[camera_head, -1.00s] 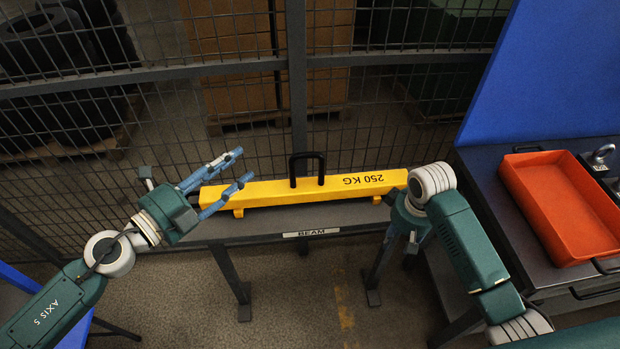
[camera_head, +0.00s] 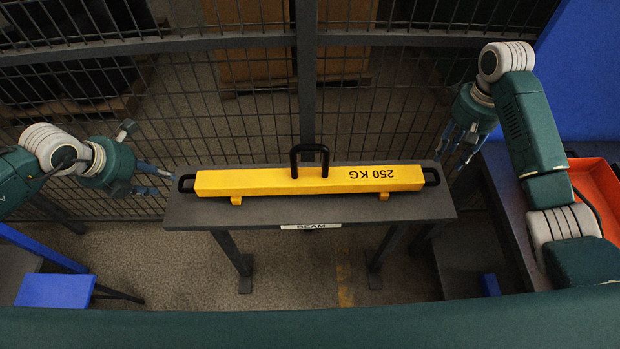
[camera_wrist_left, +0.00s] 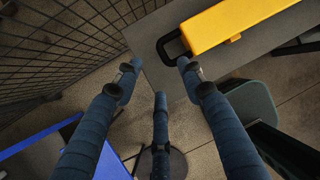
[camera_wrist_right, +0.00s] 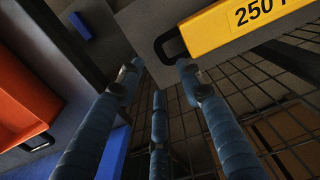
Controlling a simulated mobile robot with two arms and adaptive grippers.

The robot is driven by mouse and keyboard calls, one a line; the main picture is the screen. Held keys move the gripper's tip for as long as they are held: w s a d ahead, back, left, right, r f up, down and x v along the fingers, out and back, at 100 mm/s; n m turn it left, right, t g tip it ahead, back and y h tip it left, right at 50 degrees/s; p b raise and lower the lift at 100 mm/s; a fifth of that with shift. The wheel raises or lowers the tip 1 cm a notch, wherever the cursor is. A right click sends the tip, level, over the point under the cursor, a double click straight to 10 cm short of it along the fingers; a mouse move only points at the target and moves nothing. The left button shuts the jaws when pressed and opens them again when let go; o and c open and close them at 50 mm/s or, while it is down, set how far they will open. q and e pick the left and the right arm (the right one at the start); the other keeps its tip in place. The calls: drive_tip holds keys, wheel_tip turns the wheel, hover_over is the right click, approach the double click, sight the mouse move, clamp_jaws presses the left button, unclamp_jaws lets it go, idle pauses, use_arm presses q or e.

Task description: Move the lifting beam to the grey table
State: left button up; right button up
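The lifting beam (camera_head: 275,182) is a yellow bar marked 250 KG, with a black handle on top and a black loop at each end. It lies level on a narrow dark grey stand (camera_head: 390,209) labelled BEAM. My left gripper (camera_head: 159,181) is open and empty, just left of the beam's left loop. In the left wrist view its fingers are spread, with one near the loop (camera_wrist_left: 174,46). My right gripper (camera_head: 455,158) is open, empty, and beyond the right loop. The right wrist view shows that loop (camera_wrist_right: 170,46) near one fingertip, apart from the grip.
A wire mesh fence (camera_head: 200,110) stands close behind the stand. To the right is a dark table with an orange tray (camera_head: 596,185) and a blue panel (camera_head: 590,85). A grey surface and a blue block (camera_head: 56,291) are at lower left. Floor in front is clear.

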sight(180, 184)
use_arm(q)
drive_tip(key=x, duration=1)
drive_tip(key=shift+w+f, duration=0.1)
drive_tip(key=shift+f, duration=0.05)
use_arm(e)
wheel_tip(180, 184, down, 10)
drive_tip(key=shift+f, duration=0.1)
use_arm(q)
clamp_jaws()
use_arm(e)
clamp_jaws()
use_arm(q)
drive_tip(key=shift+d, duration=0.1)
drive_tip(key=shift+w+r, duration=0.1)
drive_tip(key=shift+r, duration=0.15)
use_arm(e)
drive_tip(key=shift+w+r, duration=0.15)
drive_tip(key=shift+r, duration=0.05)
